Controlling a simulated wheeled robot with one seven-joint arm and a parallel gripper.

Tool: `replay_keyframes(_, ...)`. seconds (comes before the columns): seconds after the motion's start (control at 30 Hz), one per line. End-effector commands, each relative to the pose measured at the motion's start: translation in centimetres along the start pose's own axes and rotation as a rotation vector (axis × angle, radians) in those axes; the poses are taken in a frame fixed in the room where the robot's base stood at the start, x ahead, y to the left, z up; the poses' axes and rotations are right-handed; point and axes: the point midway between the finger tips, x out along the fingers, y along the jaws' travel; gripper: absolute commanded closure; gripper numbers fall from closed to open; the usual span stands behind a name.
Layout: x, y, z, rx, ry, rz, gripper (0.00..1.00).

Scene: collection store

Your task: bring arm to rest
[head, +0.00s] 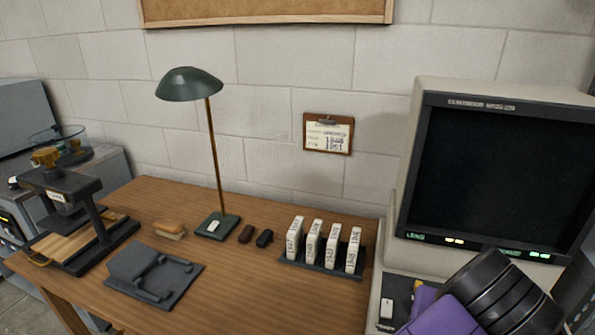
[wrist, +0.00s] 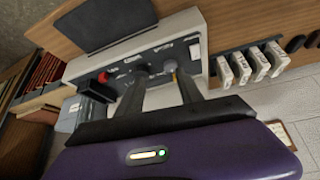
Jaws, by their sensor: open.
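My gripper (wrist: 158,74) shows in the wrist view with its two dark fingers apart and nothing between them. The fingers point at the control panel of a pale grey reader (wrist: 205,28), overlapping its knobs in the picture; I cannot tell the gap. My purple and black arm is at the lower right of the head view, in front of the same reader (head: 418,92) with its dark screen (head: 490,175). The fingertips do not show in the head view.
A wooden desk (head: 185,215) bears a green lamp (head: 190,84), a rack (head: 310,266) of several white labelled boxes, a dark grey stand (head: 155,277), a brush (head: 169,229) and a black press (head: 62,182). The boxes (wrist: 260,63) also show in the wrist view. The desk's front middle is clear.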

Motion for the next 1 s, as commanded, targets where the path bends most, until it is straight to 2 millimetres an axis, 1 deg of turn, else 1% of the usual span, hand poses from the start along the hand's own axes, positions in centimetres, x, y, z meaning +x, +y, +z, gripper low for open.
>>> replay_keyframes(0.03, -0.3, 0.3, -1.3, 0.009, 0.053, 0.014, 0.56)
replay_keyframes(0.17, -1.3, 1.4, -5.1, 0.036, 0.208, 0.053, 0.56)
replay_keyframes(0.27, -2.6, 2.7, -8.4, 0.053, 0.35, 0.094, 0.56)
replay_keyframes(0.33, -4.1, 3.8, -11.2, 0.061, 0.473, 0.128, 0.56)
replay_keyframes(0.37, -4.9, 4.3, -12.4, 0.062, 0.534, 0.144, 0.56)
replay_keyframes(0.4, -6.2, 5.0, -14.1, 0.063, 0.618, 0.163, 0.56)
replay_keyframes(0.47, -8.2, 5.8, -16.3, 0.057, 0.746, 0.19, 0.56)
replay_keyframes(0.5, -9.6, 6.1, -17.6, 0.046, 0.83, 0.203, 0.56)
replay_keyframes(0.6, -13.2, 6.3, -19.9, 0.011, 1.028, 0.221, 0.56)
replay_keyframes(0.7, -16.2, 5.7, -21.1, -0.04, 1.198, 0.217, 0.56)
replay_keyframes(0.8, -18.5, 4.5, -21.1, -0.104, 1.342, 0.192, 0.56)
replay_keyframes(0.9, -20.0, 3.1, -20.3, -0.177, 1.458, 0.15, 0.56)
replay_keyframes(1.0, -20.6, 1.5, -18.8, -0.253, 1.545, 0.089, 0.56)
